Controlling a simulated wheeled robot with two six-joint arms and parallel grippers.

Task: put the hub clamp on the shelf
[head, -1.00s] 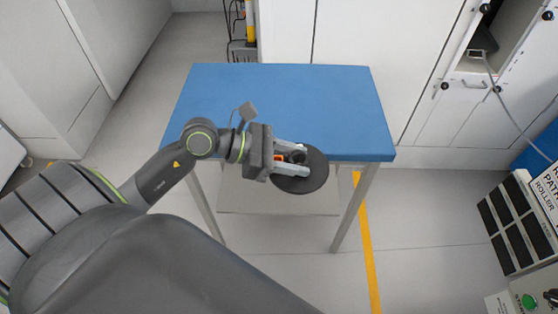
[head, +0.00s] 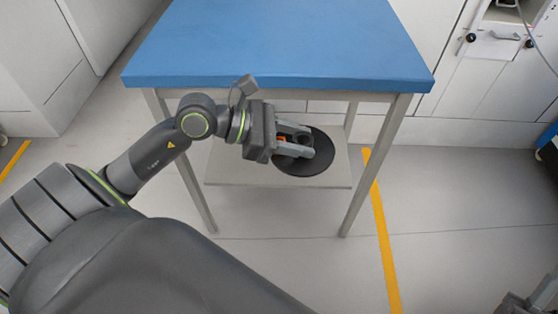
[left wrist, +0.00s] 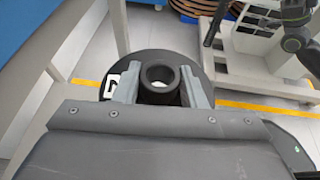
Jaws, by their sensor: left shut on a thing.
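The hub clamp is a black round disc (head: 325,146) with a raised hub ring. My left gripper (head: 305,146) is shut on the ring, below the front edge of the blue tabletop. In the left wrist view the gripper's fingers (left wrist: 160,88) sit on both sides of the dark ring (left wrist: 160,99), and a white label (left wrist: 112,82) shows on the disc. The shelf is the light grey board (head: 232,166) low between the table legs. The disc overlaps it in the head view; I cannot tell the gap between them. Part of a dark grey device, perhaps my right gripper, shows at the lower right.
The blue tabletop (head: 275,45) is bare and overhangs the shelf. Grey legs (head: 375,165) stand at the table's corners. A yellow floor line (head: 382,235) runs to the right of the table. White cabinets stand behind. The visible shelf surface is clear apart from the overlapping disc.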

